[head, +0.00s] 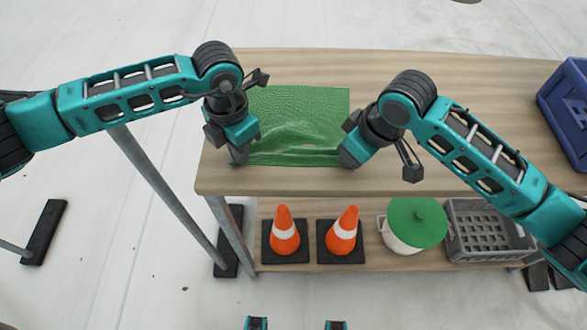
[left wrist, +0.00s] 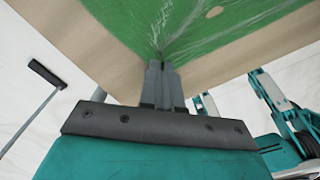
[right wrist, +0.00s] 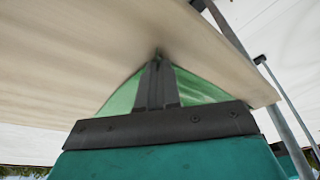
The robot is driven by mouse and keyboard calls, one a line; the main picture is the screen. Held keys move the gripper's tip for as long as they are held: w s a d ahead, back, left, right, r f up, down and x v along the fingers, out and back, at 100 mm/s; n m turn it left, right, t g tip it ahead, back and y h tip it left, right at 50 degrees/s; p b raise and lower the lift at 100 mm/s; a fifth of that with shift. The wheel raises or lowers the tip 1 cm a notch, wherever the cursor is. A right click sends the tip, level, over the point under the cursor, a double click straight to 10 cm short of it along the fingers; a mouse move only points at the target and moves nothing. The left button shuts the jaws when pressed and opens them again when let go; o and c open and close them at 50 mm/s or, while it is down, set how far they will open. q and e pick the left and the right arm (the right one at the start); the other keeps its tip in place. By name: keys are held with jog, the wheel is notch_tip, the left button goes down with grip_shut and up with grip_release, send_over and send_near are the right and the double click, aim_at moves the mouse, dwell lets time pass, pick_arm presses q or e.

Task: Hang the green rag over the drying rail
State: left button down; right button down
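The green rag (head: 295,115) lies spread on the wooden table top, its near edge creased between my two grippers. My left gripper (head: 240,155) is at the rag's near left corner; in the left wrist view its fingers (left wrist: 162,70) are closed with the rag (left wrist: 140,25) gathered at their tips. My right gripper (head: 350,158) is at the near right corner; in the right wrist view its fingers (right wrist: 157,62) are closed with rag cloth (right wrist: 195,88) at the tips. A grey metal rail (head: 160,180), perhaps the drying rail, runs left of the table; most of it is out of view.
The table top (head: 440,75) is bare around the rag. A blue crate (head: 568,105) stands at its right end. The lower shelf holds two orange cones (head: 284,235) (head: 342,235), a pot with a green lid (head: 417,222) and a grey crate (head: 485,230).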

pick_arm(q)
jog(key=shift+a, duration=0.15)
pick_arm(e)
jog(key=shift+d, duration=0.15)
